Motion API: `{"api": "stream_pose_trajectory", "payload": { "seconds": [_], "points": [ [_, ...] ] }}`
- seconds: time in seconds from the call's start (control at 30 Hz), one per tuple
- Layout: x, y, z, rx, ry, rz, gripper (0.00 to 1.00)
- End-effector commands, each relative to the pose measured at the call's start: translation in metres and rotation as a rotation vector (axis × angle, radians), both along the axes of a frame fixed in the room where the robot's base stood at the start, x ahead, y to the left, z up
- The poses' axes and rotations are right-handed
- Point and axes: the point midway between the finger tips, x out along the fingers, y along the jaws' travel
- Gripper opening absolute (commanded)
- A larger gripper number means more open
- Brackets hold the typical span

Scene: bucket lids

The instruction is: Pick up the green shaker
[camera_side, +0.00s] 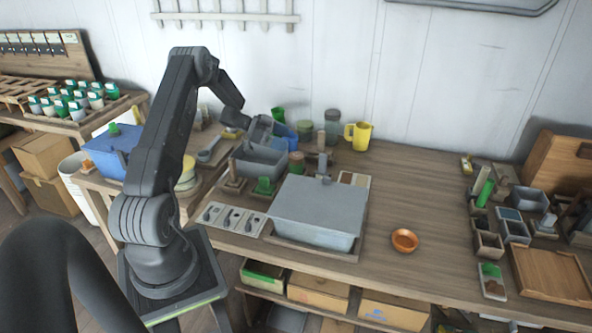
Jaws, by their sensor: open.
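My gripper (266,133) is at the back left of the workbench, above a grey bin, with its jaws open and no object visible between them. A bright green upright item (278,113) shows just behind it, partly hidden by the gripper. A slim green cylinder (485,193) stands tilted in the organizer at the right, far from my gripper. I cannot tell for sure which of these is the green shaker.
A blue container, jars (332,125) and a yellow pitcher (358,136) stand along the back near the gripper. A large grey box (318,208) sits in front. An orange bowl (404,240) lies right of it. The bench middle is clear.

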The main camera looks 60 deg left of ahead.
Motion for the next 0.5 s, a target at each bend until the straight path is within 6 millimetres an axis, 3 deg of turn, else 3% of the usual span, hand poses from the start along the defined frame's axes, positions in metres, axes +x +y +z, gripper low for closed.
{"api": "stream_pose_trajectory", "payload": {
  "seconds": [0.2,0.5],
  "points": [
    [0.0,0.0,-0.039,-0.001,0.001,0.002,0.83],
    [0.006,-0.003,-0.053,0.003,-0.002,0.001,0.83]
  ]
}}
